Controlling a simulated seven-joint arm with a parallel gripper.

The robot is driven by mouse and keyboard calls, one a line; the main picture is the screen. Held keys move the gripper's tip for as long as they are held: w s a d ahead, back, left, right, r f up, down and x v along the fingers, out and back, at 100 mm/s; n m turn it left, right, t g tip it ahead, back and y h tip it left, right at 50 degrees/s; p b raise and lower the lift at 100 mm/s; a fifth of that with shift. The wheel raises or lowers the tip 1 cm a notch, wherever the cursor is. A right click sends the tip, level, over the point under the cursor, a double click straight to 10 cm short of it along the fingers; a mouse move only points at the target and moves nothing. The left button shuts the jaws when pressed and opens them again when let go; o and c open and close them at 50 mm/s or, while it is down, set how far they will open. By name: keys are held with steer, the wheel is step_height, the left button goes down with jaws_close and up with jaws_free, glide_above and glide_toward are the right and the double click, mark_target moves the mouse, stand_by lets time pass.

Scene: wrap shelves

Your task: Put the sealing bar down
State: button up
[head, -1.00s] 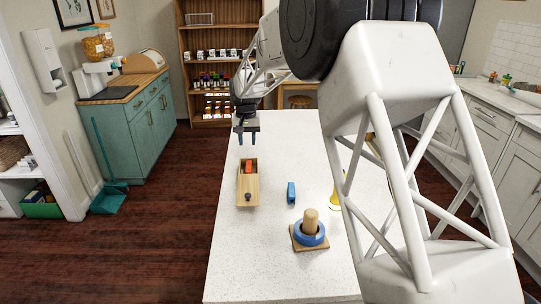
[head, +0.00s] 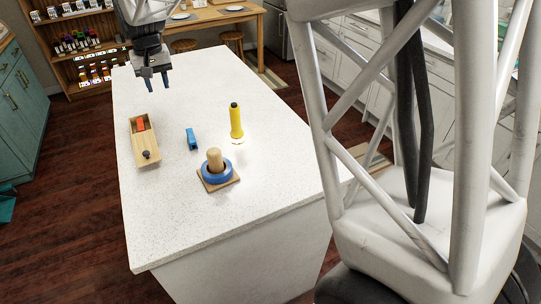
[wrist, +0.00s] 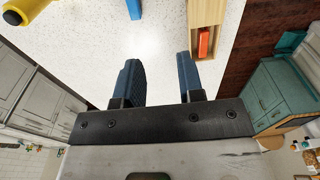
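My gripper (head: 157,82) is open and empty above the far part of the white counter (head: 215,70). In the wrist view its two blue fingers (wrist: 160,80) stand apart with only counter between them. I cannot tell for sure which thing is the sealing bar. A small blue block (head: 192,139) lies on the counter; its end shows in the wrist view (wrist: 134,8). A long wooden box (head: 145,143) with an orange piece (head: 139,124) and a dark knob (head: 147,155) lies left of it. The fingers touch none of these.
A wooden peg (head: 215,158) with a blue ring (head: 228,176) around it stands on a square base near the blue block. The counter's near part is clear.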

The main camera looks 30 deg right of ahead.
steer(key=s+d+r, duration=0.1)
steer(key=s+d, duration=0.3)
steer(key=s, duration=0.6)
steer(key=s+d+r+t, duration=0.1)
steer(key=s+d, duration=0.2)
steer(key=s, duration=0.7)
steer(key=s+d+r, duration=0.1)
steer(key=s+d, duration=0.3)
steer(key=s, duration=0.6)
steer(key=s+d+f, duration=0.1)
steer(key=s+f, duration=0.1)
steer(key=s, duration=0.4)
steer(key=s+d+f, duration=0.1)
steer(key=s+f, duration=0.1)
steer(key=s, duration=0.4)
steer(key=shift+f+t, duration=0.3)
steer(key=shift+t, duration=0.1)
